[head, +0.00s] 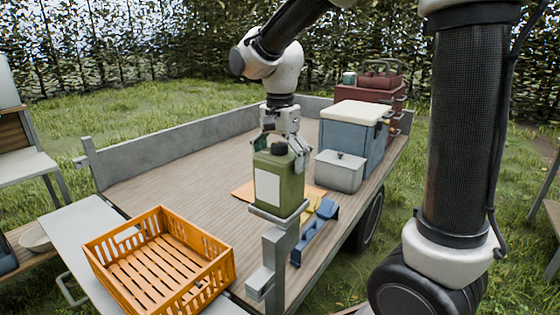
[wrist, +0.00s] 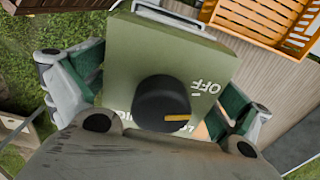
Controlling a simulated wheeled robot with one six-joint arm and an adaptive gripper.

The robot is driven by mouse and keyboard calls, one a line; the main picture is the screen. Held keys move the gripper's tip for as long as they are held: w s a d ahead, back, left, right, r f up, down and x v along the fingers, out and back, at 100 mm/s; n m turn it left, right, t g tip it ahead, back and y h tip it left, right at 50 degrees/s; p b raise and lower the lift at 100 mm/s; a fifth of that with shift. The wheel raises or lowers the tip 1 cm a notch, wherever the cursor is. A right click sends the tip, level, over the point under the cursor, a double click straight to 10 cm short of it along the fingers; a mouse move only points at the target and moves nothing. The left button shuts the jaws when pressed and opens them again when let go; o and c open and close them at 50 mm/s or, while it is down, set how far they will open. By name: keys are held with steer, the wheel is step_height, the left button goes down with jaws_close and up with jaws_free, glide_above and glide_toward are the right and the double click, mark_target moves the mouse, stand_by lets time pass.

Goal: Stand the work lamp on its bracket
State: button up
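The work lamp is a green box (head: 279,180) with a pale front panel and a black knob on top. It stands upright on the flat plate of the grey bracket (head: 272,246) at the trailer's near corner. In the wrist view the lamp (wrist: 185,55) shows its knob and the word OFF. My gripper (head: 282,150) is over the lamp's top, with one finger on each side. In the wrist view the green-padded fingers (wrist: 160,95) are spread wide and look clear of the lamp's sides. Contact lower down is hard to see.
An orange crate (head: 160,260) sits left of the bracket. A blue cool box (head: 352,135), a grey box (head: 340,171) and red toolboxes (head: 370,92) stand behind on the trailer. A blue tool (head: 315,232) lies right of the bracket. The left trailer deck is clear.

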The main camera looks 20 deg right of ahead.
steer(key=shift+r, duration=0.1)
step_height(320, 180, up, 12)
steer(key=shift+r, duration=0.1)
steer(key=s+d+f+n+t, duration=0.2)
steer(key=s+d+f+n, duration=0.2)
steer(key=s+d, duration=0.3)
steer(key=s+d+f+n+t, duration=0.2)
steer(key=s+d+f+n, duration=0.2)
steer(key=s, duration=0.8)
steer(key=d+n, duration=0.2)
steer(key=d, duration=0.2)
steer(key=shift+f+n, duration=0.15)
steer(key=shift+n, duration=0.25)
